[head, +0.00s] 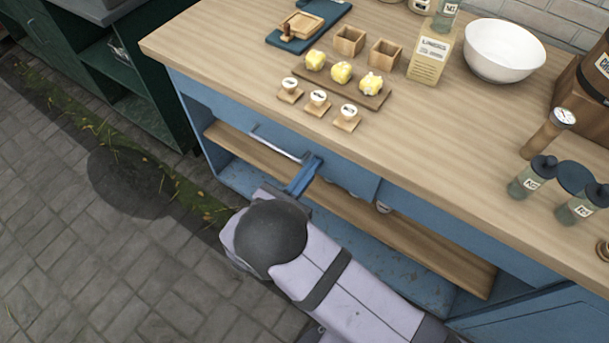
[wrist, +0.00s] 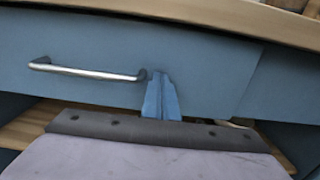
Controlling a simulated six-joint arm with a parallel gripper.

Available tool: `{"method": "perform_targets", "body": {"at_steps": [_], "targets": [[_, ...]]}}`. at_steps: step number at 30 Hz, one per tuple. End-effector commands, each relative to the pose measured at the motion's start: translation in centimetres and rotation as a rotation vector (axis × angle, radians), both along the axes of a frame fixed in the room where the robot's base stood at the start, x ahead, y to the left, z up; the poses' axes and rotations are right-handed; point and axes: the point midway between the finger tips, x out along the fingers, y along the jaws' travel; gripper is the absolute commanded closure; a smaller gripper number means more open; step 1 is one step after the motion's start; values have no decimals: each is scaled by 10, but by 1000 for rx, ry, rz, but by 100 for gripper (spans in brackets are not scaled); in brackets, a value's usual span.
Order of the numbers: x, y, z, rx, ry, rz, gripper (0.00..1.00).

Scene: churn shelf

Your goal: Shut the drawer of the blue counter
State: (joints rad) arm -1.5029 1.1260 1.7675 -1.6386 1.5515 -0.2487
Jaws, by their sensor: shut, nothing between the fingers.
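The blue counter (head: 185,92) has a wooden top and a blue drawer front (head: 347,179) just under its edge. The drawer front (wrist: 190,50) fills much of the wrist view. A silver bar handle (head: 274,144) is on it; the handle (wrist: 85,71) also shows in the wrist view. My gripper (head: 314,160) has blue fingers, shut and empty. In the wrist view my gripper (wrist: 159,78) is against or very close to the drawer front, beside the handle's right end. The drawer's inside is hidden; the front looks close to the counter edge, but I cannot tell whether it is flush.
A wooden shelf (head: 250,152) runs below the drawer. On the countertop are a board with yellow pieces (head: 340,73), small wooden boxes (head: 349,41), a white bowl (head: 504,50) and jars (head: 533,178). A dark green cabinet (head: 130,75) stands left. Paving (head: 90,265) is open at left.

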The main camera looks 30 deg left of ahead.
Motion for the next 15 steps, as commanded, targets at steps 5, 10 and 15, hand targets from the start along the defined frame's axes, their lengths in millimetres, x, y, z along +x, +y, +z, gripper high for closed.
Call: {"method": "perform_targets", "body": {"at_steps": [5, 10, 15], "targets": [[7, 0, 2, 2, -4, -5, 100], [7, 0, 4, 4, -6, -4, 100], [1, 1, 5, 5, -8, -2, 100]]}}
